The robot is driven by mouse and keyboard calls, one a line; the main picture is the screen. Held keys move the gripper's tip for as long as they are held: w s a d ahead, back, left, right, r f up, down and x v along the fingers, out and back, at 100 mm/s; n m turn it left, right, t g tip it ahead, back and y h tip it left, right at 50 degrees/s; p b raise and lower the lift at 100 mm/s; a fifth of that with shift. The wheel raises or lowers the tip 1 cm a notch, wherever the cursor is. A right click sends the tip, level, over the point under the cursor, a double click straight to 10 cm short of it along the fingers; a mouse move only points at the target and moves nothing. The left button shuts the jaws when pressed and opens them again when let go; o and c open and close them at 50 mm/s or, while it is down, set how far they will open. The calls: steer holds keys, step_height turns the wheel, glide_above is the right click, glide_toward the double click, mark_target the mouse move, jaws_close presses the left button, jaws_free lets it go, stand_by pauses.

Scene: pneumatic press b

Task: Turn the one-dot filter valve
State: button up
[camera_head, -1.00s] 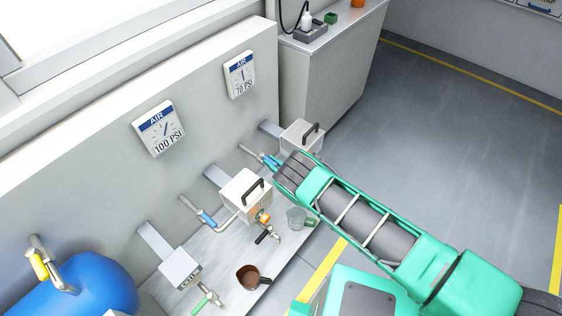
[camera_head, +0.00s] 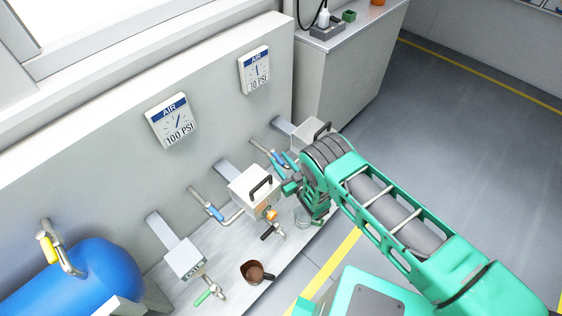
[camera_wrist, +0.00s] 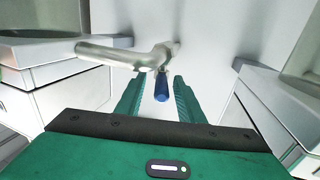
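In the wrist view a bent metal pipe (camera_wrist: 120,55) carries a blue valve handle (camera_wrist: 161,90). The handle lies between the two green fingers of my gripper (camera_wrist: 158,82), with a visible gap on each side. In the head view my gripper (camera_head: 287,181) is beside the middle white box (camera_head: 253,186), near a blue-handled valve (camera_head: 280,159) between that box and the right white box (camera_head: 309,132). Another blue-handled valve (camera_head: 214,212) sits left of the middle box. I cannot make out which filter bears one dot.
The left box (camera_head: 184,258) has a green-handled tap (camera_head: 206,296). A brown cup (camera_head: 257,273) and a clear cup (camera_head: 302,217) stand on the bench below. A blue tank (camera_head: 98,276) is at lower left. Open floor lies to the right.

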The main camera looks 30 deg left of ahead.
steer(key=shift+s, duration=0.1)
steer(key=v, duration=1)
steer(key=shift+d, duration=0.25)
steer(key=shift+s, duration=0.1)
